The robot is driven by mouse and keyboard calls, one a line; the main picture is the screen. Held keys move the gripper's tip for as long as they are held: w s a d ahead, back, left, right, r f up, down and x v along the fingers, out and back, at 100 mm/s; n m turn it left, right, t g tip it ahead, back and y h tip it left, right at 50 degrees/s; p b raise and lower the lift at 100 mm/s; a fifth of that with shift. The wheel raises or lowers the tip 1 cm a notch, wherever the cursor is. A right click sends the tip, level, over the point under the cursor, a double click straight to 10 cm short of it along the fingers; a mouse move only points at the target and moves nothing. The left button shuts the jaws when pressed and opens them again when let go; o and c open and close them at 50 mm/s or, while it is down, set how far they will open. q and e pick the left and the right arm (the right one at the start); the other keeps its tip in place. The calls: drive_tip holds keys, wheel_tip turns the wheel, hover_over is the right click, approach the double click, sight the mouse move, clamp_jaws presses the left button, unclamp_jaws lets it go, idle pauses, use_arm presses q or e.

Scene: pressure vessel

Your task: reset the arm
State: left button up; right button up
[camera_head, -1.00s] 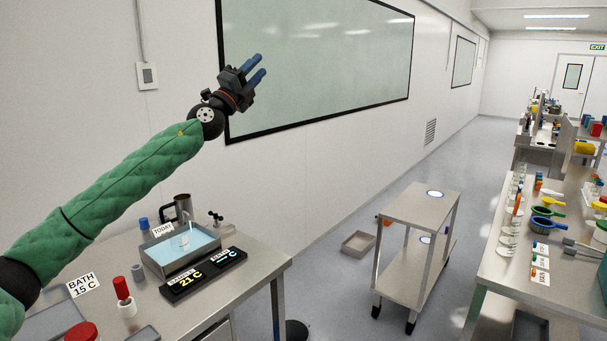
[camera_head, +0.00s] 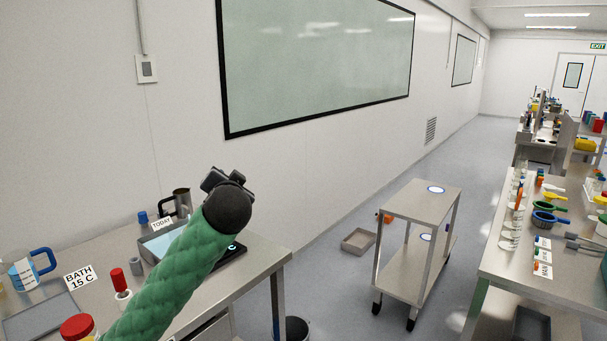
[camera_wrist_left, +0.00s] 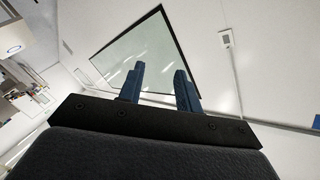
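My left arm, in a green padded sleeve, comes in from the bottom of the head view and ends above the bench on the left. Its wrist hides the fingers in that view. In the left wrist view, my left gripper (camera_wrist_left: 159,85) is open, with its two blue fingers apart and nothing between them. The fingers show against the wall and the whiteboard. My right gripper is in neither view.
Below my left arm is a metal bench (camera_head: 258,265) with a partly hidden water tray (camera_head: 160,244), a metal jug (camera_head: 182,200) and a blue-handled jug (camera_head: 22,272). A two-shelf cart (camera_head: 422,203) stands on the floor. A crowded bench (camera_head: 500,262) is at the right.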

use_arm(q)
drive_tip(key=s+d+f+g+h+b, duration=0.1)
drive_tip(key=s+f+g+h, duration=0.15)
drive_tip(key=s+f, duration=0.7)
drive_tip(key=s+f+n+g+h+b, duration=0.1)
drive_tip(key=s+f+g, duration=0.3)
drive_tip(key=f, duration=1)
drive_tip(key=s+d+f+g+h+b, duration=0.1)
drive_tip(key=s+f+b, duration=0.1)
drive_tip(key=s+f, duration=0.75)
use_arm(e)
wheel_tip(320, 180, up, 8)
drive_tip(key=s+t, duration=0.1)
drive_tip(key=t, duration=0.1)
use_arm(q)
drive_tip(key=s+f+n+g+b, duration=0.2)
drive_tip(key=s+f+g, duration=0.5)
drive_tip(key=s+f, duration=2)
drive_tip(key=shift+f+b, duration=0.15)
drive_tip(key=shift+b, duration=0.25)
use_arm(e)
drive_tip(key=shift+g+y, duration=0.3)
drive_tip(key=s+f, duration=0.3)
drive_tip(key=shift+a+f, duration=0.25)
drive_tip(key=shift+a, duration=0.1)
